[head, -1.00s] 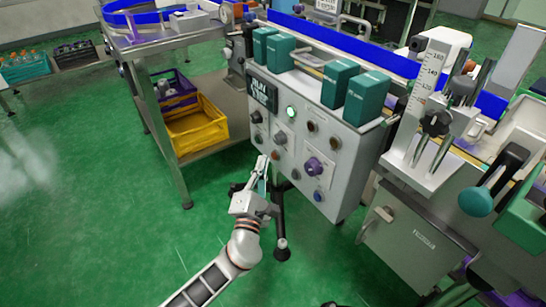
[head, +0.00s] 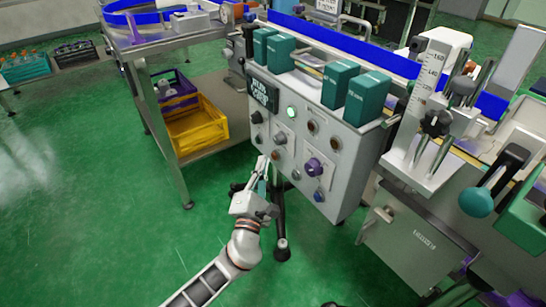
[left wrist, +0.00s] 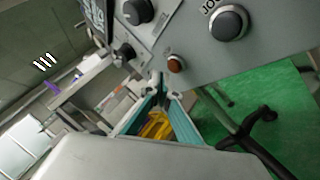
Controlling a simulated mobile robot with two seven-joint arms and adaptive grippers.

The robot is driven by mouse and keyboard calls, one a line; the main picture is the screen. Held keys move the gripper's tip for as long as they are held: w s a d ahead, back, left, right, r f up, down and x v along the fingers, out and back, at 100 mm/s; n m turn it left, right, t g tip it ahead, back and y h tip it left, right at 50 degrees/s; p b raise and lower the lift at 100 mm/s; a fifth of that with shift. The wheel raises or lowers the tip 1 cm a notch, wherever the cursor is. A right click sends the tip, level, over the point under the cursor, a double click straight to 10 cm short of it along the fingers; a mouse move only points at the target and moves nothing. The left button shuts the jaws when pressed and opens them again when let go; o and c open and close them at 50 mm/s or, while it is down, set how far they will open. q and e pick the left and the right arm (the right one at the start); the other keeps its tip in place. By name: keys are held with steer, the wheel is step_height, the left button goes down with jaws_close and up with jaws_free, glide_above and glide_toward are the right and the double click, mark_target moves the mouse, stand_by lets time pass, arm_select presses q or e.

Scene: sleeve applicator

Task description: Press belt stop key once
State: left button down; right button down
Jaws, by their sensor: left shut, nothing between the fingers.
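I cannot tell from the labels which key is the belt stop. My left gripper (head: 262,162) is shut and empty, its tips at the lower left of the panel. Whether the tips touch the panel is unclear. My right gripper is not seen.
Green boxes (head: 365,98) stand on top of the panel housing. A yellow crate (head: 196,130) sits on the shelf of a table at the left. A black stand leg (head: 281,235) is below the panel. The green floor (head: 90,220) at left is open.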

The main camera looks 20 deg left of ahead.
arm_select(q)
steer(key=shift+w, duration=0.1)
stand_by(0.3)
steer(key=shift+w+d, duration=0.25)
steer(key=shift+w+d, duration=0.25)
steer(key=shift+w, duration=0.05)
stand_by(0.9)
stand_by(0.3)
steer(key=shift+s+a, duration=0.5)
steer(key=shift+s, duration=0.15)
